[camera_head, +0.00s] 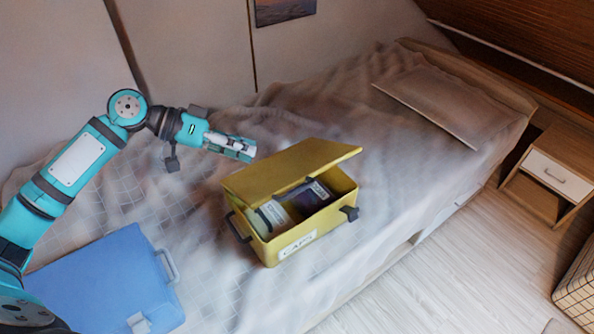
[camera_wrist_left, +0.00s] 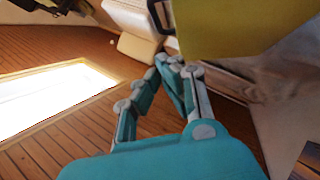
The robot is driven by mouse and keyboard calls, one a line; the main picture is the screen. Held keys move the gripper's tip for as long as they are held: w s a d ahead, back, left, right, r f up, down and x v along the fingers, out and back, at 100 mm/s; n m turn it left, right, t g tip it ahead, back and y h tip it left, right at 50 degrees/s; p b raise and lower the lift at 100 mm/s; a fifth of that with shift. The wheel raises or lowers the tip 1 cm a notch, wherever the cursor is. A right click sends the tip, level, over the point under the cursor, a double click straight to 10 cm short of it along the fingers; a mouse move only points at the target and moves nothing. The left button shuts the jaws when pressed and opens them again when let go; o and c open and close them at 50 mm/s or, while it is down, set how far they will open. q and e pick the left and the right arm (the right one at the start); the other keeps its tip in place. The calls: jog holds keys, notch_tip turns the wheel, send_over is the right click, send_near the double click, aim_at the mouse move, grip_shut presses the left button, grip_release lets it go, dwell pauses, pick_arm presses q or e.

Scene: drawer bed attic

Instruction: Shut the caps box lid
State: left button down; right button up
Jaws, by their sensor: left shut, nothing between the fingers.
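The yellow caps box (camera_head: 293,243) stands on the bed with a "CAPS" label on its front. Its lid (camera_head: 290,170) is tilted part way open, hinged at the back. Inside lie a pale round item (camera_head: 272,214) and a dark item (camera_head: 312,196). My left gripper (camera_head: 250,152) is behind and left of the lid, apart from it in the head view, shut and empty. In the left wrist view the gripper (camera_wrist_left: 168,64) points up toward a yellow surface (camera_wrist_left: 240,25), likely the lid. My right gripper is not in view.
A blue case (camera_head: 105,282) lies on the bed at the front left. The bed (camera_head: 370,130) has a rumpled grey cover and a pillow (camera_head: 440,100). A nightstand (camera_head: 555,172) and a basket (camera_head: 578,275) stand at the right. The wall is behind my left arm.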

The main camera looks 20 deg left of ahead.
pick_arm(q)
jog(key=a+r, duration=0.1)
jog(key=r, duration=0.1)
jog(key=p, duration=0.2)
send_near(308, 183)
jog(key=shift+g+y, duration=0.3)
jog(key=shift+g, duration=0.1)
jog(key=w+d, duration=0.1)
jog(key=w+d+r, duration=0.1)
jog(key=w, duration=0.1)
jog(key=shift+w+d+r, duration=0.15)
jog(key=shift+w+d, duration=0.05)
jog(key=shift+w, duration=0.1)
jog(key=f, duration=0.1)
jog(key=s+d+f, duration=0.1)
jog(key=shift+s+d+f, duration=0.2)
jog(key=shift+d+f, duration=0.05)
jog(key=shift+f, duration=0.05)
jog(key=shift+s+d+f, duration=0.15)
jog(key=shift+d+f, duration=0.05)
jog(key=shift+f, duration=0.15)
